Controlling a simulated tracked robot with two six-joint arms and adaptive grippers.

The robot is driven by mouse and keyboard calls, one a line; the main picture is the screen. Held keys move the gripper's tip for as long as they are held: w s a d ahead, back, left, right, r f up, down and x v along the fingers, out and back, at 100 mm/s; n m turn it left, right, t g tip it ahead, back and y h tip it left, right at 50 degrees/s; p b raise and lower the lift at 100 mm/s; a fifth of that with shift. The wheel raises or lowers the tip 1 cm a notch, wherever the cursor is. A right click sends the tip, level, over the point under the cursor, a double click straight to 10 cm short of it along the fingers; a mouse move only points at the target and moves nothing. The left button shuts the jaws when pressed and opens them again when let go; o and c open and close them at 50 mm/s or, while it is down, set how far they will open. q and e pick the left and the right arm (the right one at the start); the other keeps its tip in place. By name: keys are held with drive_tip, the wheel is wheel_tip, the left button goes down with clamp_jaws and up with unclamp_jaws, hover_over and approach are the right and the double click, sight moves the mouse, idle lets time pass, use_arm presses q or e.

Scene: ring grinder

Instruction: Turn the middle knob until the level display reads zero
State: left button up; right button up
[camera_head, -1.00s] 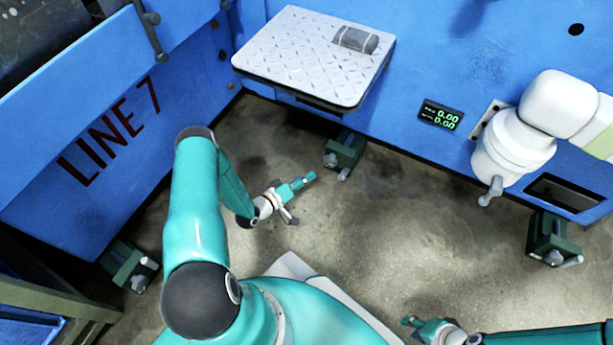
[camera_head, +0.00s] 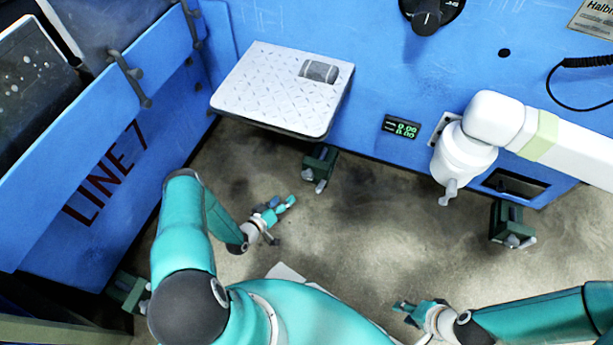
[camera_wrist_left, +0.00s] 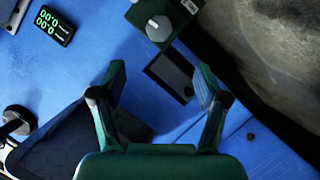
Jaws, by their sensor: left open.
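The middle knob sits on a green levelling foot (camera_head: 320,163) beneath the diamond-plate shelf in the head view. A green foot with a round grey knob (camera_wrist_left: 159,28), apparently this one, shows in the left wrist view. The level display (camera_head: 401,127) is a small black panel with two rows of green digits; it also shows upside down in the left wrist view (camera_wrist_left: 54,25). Both rows look like 0.00, but the digits are small. My left gripper (camera_head: 282,216) is open and empty, low and apart from the foot. My right gripper (camera_head: 402,312) is near the bottom edge, its opening unclear.
The diamond-plate shelf (camera_head: 270,92) overhangs the middle foot. A white spindle arm (camera_head: 490,130) projects on the right. Other green feet stand at right (camera_head: 508,222) and lower left (camera_head: 130,291). Blue walls bound the back and left; the concrete floor between is clear.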

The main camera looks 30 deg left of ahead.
use_arm(q)
drive_tip(key=b+x, duration=0.5)
drive_tip(key=x, duration=1)
drive_tip(key=shift+w, duration=0.1)
drive_tip(key=c, duration=1.2)
drive_tip(key=shift+o, duration=0.2)
drive_tip(key=shift+m, duration=0.4)
drive_tip(key=o, duration=1.2)
drive_tip(key=shift+c, duration=0.2)
